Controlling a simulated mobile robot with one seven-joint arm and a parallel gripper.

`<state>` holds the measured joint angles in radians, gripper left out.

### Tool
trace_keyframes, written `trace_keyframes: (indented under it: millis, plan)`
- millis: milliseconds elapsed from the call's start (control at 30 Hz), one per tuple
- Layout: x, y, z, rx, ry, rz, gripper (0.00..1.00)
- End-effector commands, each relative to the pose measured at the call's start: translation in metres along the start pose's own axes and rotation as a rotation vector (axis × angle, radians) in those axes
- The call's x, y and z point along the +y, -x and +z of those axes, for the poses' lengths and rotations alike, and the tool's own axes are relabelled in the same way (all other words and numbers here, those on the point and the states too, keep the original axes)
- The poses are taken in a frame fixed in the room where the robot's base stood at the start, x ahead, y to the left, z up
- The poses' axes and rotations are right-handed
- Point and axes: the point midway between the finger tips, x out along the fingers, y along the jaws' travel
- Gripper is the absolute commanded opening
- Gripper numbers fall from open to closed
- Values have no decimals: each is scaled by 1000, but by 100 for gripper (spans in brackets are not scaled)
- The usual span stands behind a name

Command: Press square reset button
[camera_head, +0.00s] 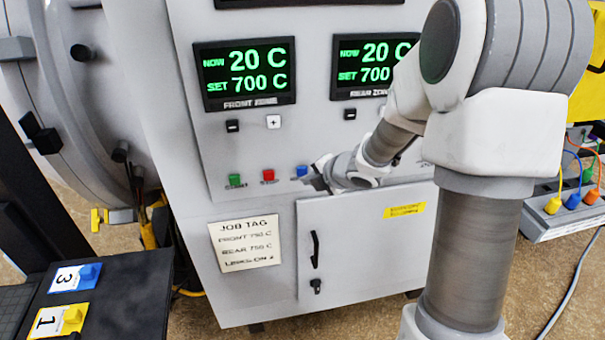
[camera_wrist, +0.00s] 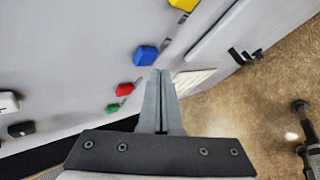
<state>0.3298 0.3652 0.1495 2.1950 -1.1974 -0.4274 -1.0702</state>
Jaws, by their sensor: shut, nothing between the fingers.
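A blue square-looking button (camera_head: 301,170) sits at the right of a row on the furnace's front panel, beside a red button (camera_head: 268,175) and a green button (camera_head: 235,180). Their labels are too small to read. In the wrist view the blue button (camera_wrist: 145,55) lies just up and left of my fingertips, with the red (camera_wrist: 124,89) and green (camera_wrist: 112,108) ones farther down-left. My gripper (camera_wrist: 161,72) is shut and empty, its tips close to the blue button; I cannot tell whether they touch. In the head view my wrist mostly hides the gripper just right of that button.
Above the buttons are displays reading 20 C and 700 C (camera_head: 244,73). Below are a job tag (camera_head: 244,240) and a cabinet door with a dark handle (camera_head: 314,250). A yellow part (camera_wrist: 183,4) shows above the blue button in the wrist view. A black shelf (camera_head: 125,300) holds numbered blocks.

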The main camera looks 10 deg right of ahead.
Motion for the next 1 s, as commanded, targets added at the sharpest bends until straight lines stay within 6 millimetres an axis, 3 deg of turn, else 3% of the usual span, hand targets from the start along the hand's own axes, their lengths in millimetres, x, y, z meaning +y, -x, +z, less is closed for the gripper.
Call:
trace_keyframes:
  millis: [267, 700, 1000]
  plan:
    - [-2, 2, -2, 0, 0, 0, 0]
    - [-23, 31, -22, -1, 0, 0, 0]
    - [-25, 35, -25, 0, -1, 0, 0]
